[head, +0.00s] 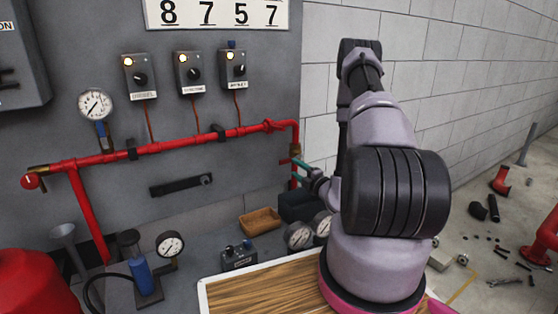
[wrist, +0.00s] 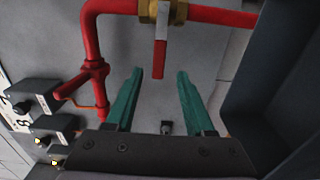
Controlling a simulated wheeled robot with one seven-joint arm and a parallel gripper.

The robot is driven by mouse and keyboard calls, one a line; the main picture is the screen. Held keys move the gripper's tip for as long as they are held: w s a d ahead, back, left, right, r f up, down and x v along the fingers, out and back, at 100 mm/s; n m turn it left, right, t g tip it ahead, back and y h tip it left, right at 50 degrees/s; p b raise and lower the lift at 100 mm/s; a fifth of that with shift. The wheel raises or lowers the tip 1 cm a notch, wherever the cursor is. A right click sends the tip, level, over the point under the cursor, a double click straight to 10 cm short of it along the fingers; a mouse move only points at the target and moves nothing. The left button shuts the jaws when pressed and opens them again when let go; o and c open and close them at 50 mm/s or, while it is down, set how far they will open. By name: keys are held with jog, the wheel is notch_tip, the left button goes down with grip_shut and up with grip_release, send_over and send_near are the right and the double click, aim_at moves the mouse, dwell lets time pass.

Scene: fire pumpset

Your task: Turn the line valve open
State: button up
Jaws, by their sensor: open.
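The line valve (wrist: 176,12) shows at the top of the wrist view as a brass body on a red pipe. Its red lever (wrist: 159,58) stands out square to the pipe. My gripper (wrist: 160,74) has two teal fingers, spread apart, with the lever's end between their tips in the picture. I cannot tell whether the lever is deep enough to lie between them, and no contact shows. In the head view, my gripper (head: 299,165) is beside the vertical red pipe at the right end of the panel, and the lever is not clear there.
The red pipe (head: 200,140) runs along the grey panel beneath several switch boxes (head: 190,72). A pressure gauge (head: 95,104) is on the left. A wooden-topped table (head: 250,292), a tan tray (head: 261,221) and more gauges lie below. Loose parts litter the floor at right.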

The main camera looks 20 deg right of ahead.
aim_at(285, 161)
jog(key=w, duration=0.3)
jog(key=w+a, duration=0.1)
jog(key=w, duration=0.2)
jog(key=w+a, duration=0.1)
jog(key=w, duration=0.3)
jog(key=shift+w+r, duration=0.1)
jog(key=shift+c, duration=0.3)
grip_shut()
dwell(0.9)
